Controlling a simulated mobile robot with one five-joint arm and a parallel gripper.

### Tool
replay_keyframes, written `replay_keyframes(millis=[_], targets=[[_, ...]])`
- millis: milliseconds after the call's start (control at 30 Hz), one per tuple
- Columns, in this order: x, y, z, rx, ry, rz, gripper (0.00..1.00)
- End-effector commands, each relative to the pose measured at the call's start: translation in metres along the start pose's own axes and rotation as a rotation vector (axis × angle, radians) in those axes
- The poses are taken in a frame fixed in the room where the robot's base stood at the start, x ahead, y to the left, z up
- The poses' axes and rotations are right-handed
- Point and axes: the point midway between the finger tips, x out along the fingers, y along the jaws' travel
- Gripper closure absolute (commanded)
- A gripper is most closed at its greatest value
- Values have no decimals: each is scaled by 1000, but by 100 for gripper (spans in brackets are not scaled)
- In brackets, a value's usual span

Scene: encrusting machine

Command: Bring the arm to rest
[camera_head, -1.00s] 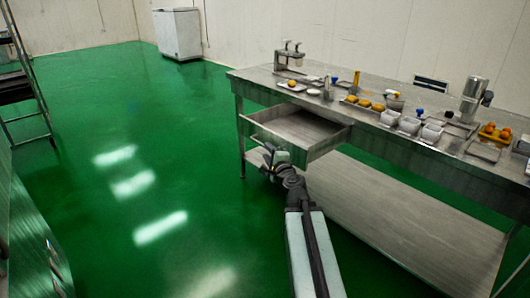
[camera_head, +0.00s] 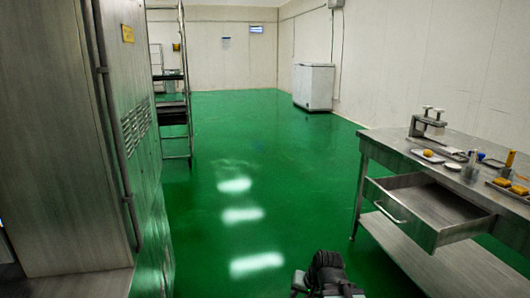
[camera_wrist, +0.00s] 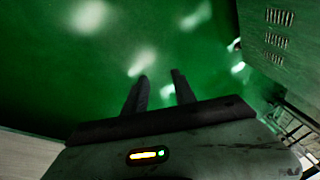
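My arm (camera_head: 328,272) shows at the bottom edge of the head view, low over the green floor and left of the steel table. Its dark joint is in sight, but the gripper's fingers cannot be made out there. In the wrist view my gripper (camera_wrist: 160,77) has its two dark fingers apart. Only green floor shows between them, so it is open and empty.
A steel table (camera_head: 480,150) stands at the right, its drawer (camera_head: 410,221) pulled open. Food pieces and small tools lie on top. A steel cabinet (camera_head: 60,140) stands at the left. A white chest (camera_head: 313,87) is far back. The green floor (camera_head: 270,150) between is clear.

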Motion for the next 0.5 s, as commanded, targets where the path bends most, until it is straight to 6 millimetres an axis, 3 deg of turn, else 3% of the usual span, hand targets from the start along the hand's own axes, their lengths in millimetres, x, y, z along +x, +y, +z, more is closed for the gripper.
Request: replay_keyframes(millis=[100, 200, 300, 500], targets=[[-7, 42, 35, -99, -156, 167, 68], [-20, 69, 67, -173, -314, 266, 68], [-58, 57, 55, -182, -312, 257, 68], [-112, 40, 38, -180, -310, 255, 68]])
